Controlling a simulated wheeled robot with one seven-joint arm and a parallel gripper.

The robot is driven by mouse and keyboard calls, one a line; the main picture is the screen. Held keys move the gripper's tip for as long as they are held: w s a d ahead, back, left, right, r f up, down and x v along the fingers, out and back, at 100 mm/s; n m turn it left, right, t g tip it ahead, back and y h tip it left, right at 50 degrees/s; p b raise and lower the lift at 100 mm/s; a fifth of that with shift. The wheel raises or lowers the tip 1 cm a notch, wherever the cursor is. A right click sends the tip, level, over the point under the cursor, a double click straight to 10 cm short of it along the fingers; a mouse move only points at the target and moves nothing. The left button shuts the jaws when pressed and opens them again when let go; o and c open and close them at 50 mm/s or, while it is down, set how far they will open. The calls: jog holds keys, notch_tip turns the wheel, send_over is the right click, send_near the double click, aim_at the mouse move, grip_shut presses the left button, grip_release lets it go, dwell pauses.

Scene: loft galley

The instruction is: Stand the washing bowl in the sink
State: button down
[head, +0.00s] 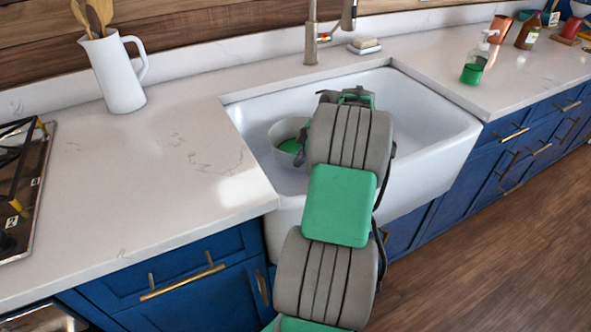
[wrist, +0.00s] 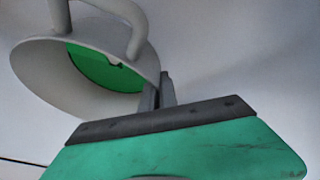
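The washing bowl (head: 278,131) is pale grey with green inside. My gripper (head: 302,148) is at the bowl's right side. Its two dark fingers (wrist: 158,92) are close together at the rim and look shut on the bowl's wall. My arm hides part of the bowl and sink. I cannot tell whether the bowl's base touches the sink floor.
A tap (head: 311,40) stands behind the sink, beside a soap dish (head: 364,46). A white jug (head: 115,75) with wooden utensils and a hob (head: 22,190) are at left. A soap bottle (head: 474,66) stands at right. The sink's right half looks empty.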

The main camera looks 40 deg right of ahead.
aim_at(296, 169)
jog(key=shift+w+f, duration=0.3)
jog(key=shift+w, duration=0.05)
jog(key=shift+w+a+f+b, duration=0.1)
jog(key=shift+w+f+b, duration=0.1)
jog(key=shift+f, duration=0.85)
jog(key=shift+w+f+b, duration=0.1)
jog(key=shift+w+f, duration=0.05)
jog(key=shift+f, duration=0.9)
jog(key=c, duration=1.6)
grip_release()
jog(key=shift+c, duration=0.2)
jog(key=shift+r, duration=0.3)
jog(key=p+v, duration=0.1)
jog(key=v, duration=1)
jog(key=shift+s+r, duration=0.25)
jog(key=shift+r, duration=0.05)
